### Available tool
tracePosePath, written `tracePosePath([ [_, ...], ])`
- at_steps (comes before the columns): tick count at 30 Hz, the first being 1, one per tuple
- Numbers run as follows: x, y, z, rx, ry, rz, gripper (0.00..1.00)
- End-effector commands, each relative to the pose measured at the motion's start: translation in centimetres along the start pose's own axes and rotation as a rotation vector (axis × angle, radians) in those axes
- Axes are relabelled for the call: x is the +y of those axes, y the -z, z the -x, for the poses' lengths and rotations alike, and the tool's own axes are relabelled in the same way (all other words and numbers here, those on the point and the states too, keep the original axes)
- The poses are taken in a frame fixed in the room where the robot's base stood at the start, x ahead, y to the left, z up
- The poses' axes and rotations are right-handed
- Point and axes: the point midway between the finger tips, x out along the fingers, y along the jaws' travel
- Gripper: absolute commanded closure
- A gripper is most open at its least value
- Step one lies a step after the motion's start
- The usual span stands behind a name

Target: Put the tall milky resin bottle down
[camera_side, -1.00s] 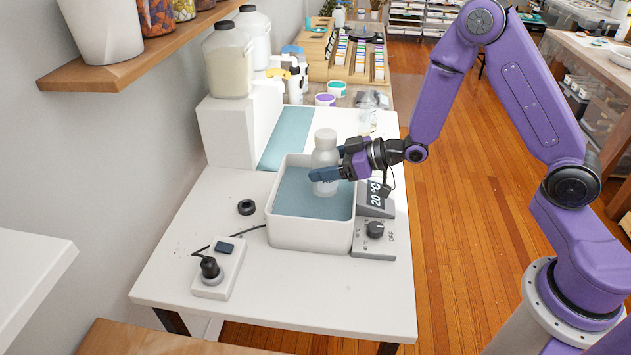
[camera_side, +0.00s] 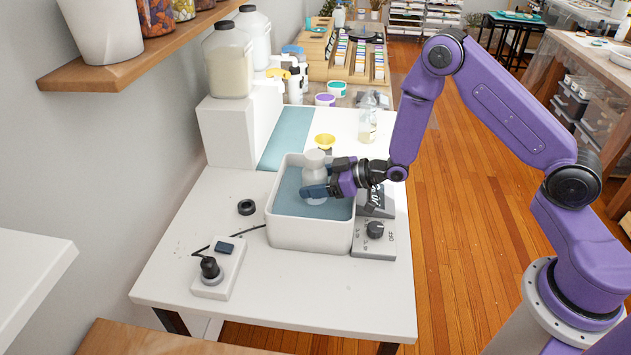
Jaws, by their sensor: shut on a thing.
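The milky resin bottle (camera_side: 315,172) is upright inside the white water bath (camera_side: 310,237), low in the blue-grey bath. My gripper (camera_side: 316,189) reaches in from the right and is shut around the bottle's body. The bottle's white cap and shoulder show above the fingers. Its lower part is partly hidden by a finger, and I cannot tell whether its base touches the bath's floor.
The bath's control unit (camera_side: 374,238) with a knob and display is at its right. A power strip (camera_side: 218,270) and a black ring (camera_side: 246,207) lie to the left. A yellow funnel (camera_side: 325,141) and a clear bottle (camera_side: 368,122) stand behind. The front of the table is clear.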

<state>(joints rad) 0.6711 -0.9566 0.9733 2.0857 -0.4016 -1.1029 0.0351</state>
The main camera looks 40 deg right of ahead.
Motion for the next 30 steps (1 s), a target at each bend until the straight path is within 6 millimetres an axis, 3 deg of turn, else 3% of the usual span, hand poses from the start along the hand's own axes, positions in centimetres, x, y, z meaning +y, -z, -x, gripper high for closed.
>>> tracePosePath([
  [23, 0.0, -1.0, -0.5, 0.003, -0.001, 0.001, 0.72],
  [24, 0.0, -1.1, -0.4, 0.0, 0.0, 0.001, 0.28],
  [26, 0.0, -1.1, -0.4, 0.0, 0.0, 0.001, 0.08],
  [30, 0.0, -1.1, -0.4, 0.0, 0.0, 0.0, 0.06],
])
